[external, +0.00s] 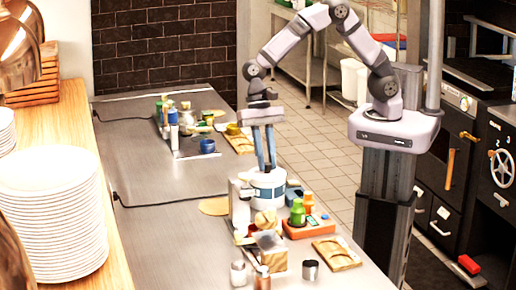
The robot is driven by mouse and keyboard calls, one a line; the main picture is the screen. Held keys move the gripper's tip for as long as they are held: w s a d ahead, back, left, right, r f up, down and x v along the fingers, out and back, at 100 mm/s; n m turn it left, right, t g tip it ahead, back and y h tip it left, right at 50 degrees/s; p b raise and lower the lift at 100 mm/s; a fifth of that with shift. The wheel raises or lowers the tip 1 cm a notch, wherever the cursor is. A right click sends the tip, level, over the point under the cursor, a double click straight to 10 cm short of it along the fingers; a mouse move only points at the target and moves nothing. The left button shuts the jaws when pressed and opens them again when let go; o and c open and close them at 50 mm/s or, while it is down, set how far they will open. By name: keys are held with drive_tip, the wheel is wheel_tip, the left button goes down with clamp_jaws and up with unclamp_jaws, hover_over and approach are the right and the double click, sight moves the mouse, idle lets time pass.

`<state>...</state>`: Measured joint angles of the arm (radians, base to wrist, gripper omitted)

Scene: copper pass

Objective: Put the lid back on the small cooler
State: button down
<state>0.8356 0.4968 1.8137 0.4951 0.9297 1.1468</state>
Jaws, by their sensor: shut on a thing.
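The small cooler (267,193) appears to be the round white body with a blue band, standing in the cluster at the near middle of the steel counter. A pale round top, seemingly the lid (267,179), is at its upper end. My gripper (267,167) points straight down over it, its two blue fingers close together. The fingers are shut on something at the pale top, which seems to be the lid. The contact is too small to see clearly. I cannot tell whether the lid touches the cooler or is slightly above it.
Green bottles (298,212) on an orange-red base stand close to the right. Shakers (238,273), a metal cup (310,269) and a wooden tray (337,253) are nearer the front. More bottles (172,125) stand farther back. The counter (160,213) is clear to the left.

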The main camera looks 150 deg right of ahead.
drive_tip(key=c, duration=1.1)
unclamp_jaws()
drive_tip(key=shift+r, duration=0.2)
drive_tip(key=shift+r+p, duration=3.35)
drive_tip(key=shift+p, duration=0.2)
clamp_jaws()
drive_tip(key=shift+f, duration=0.3)
